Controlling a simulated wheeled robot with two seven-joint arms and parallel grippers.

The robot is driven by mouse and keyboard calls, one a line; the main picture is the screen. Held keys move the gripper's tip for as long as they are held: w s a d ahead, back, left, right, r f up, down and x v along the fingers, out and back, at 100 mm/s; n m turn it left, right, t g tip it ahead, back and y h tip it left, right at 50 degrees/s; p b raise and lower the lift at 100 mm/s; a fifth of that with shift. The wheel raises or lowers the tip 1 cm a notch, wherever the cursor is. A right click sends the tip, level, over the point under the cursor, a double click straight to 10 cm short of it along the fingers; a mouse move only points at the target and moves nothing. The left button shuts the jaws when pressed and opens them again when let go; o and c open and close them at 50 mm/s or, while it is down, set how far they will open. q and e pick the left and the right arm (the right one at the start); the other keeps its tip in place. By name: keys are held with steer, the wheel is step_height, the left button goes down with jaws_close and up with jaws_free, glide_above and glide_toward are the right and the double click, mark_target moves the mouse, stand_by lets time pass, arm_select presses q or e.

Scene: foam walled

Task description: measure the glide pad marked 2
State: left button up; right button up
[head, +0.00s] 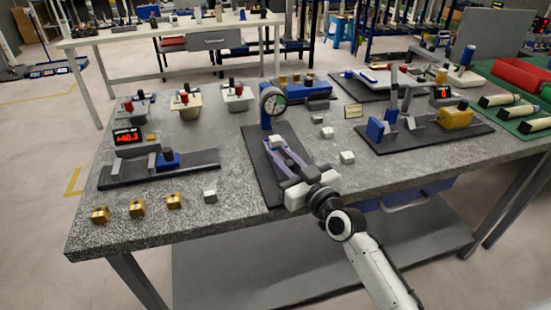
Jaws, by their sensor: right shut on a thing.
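A dial gauge (273,101) with a round face stands on a blue post at the far end of a dark base plate (257,174). My right gripper (276,143) reaches over this plate, with its fingertips close in front of the post. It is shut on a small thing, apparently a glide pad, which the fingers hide. Small pale blocks that look like glide pads lie to the right of the plate: a near one (347,157), a middle one (326,132) and a far one (317,119). Their marks are too small to read. My left gripper is out of view.
A fixture with a red display (127,136) stands at the left. Brass blocks (137,208) and a grey block (210,196) line the front left edge. A fixture with blue and yellow parts (455,115) stands at the right. A small sign (353,111) stands behind the pale blocks.

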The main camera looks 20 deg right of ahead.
steer(key=o, duration=0.9)
steer(key=s, duration=0.3)
steer(key=s+d, duration=0.1)
steer(key=s, duration=0.6)
steer(key=shift+s+d, duration=0.1)
steer(key=shift+d, duration=0.15)
